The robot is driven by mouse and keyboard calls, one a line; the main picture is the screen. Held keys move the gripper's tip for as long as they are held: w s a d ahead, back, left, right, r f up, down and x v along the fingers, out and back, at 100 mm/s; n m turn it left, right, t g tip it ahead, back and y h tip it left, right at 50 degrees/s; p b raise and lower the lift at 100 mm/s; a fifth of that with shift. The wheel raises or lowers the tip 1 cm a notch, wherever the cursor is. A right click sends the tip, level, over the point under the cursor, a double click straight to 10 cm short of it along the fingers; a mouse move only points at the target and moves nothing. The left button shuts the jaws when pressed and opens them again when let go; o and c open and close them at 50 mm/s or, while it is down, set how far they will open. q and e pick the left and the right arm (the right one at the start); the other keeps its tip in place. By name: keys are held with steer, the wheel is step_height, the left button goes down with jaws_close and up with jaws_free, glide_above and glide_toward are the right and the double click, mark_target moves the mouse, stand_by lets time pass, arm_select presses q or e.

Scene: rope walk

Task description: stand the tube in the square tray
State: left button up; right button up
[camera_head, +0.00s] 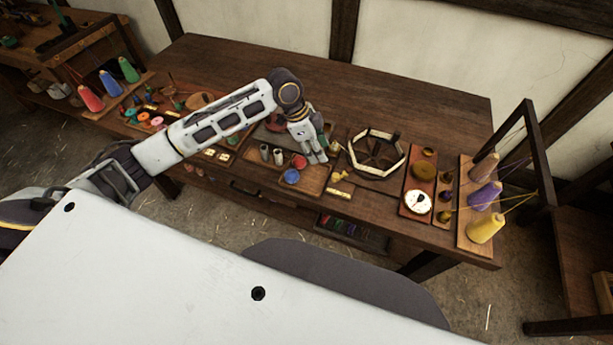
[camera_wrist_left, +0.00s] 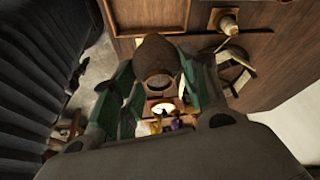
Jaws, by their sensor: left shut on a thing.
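My left gripper (camera_head: 318,157) reaches down over the middle of the workbench, and its green-sided fingers show in the wrist view (camera_wrist_left: 158,88). It is shut on a brown tube (camera_wrist_left: 156,52), whose round, seemingly hollow end faces the wrist camera. In the head view the tube is mostly hidden by the gripper. A shallow wooden tray (camera_head: 314,187) lies beside and below the gripper. I cannot tell surely whether this is the square tray. My right gripper is not in view.
Right of the gripper stands an octagonal frame (camera_head: 393,141) with spokes. Beyond it are a white dial (camera_head: 417,202) and thread cones, including a yellow one (camera_head: 486,228), beside a dark upright frame. Coloured cones stand at the left. The bench's back (camera_head: 420,90) is clear.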

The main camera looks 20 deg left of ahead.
arm_select(q)
steer(key=shift+f, duration=3.1)
steer(key=shift+f, duration=0.1)
steer(key=shift+f+p, duration=0.4)
steer(key=shift+f, duration=1.4)
steer(key=shift+f, duration=0.1)
steer(key=o, duration=1)
steer(key=v, duration=1.2)
steer(key=shift+b, duration=0.3)
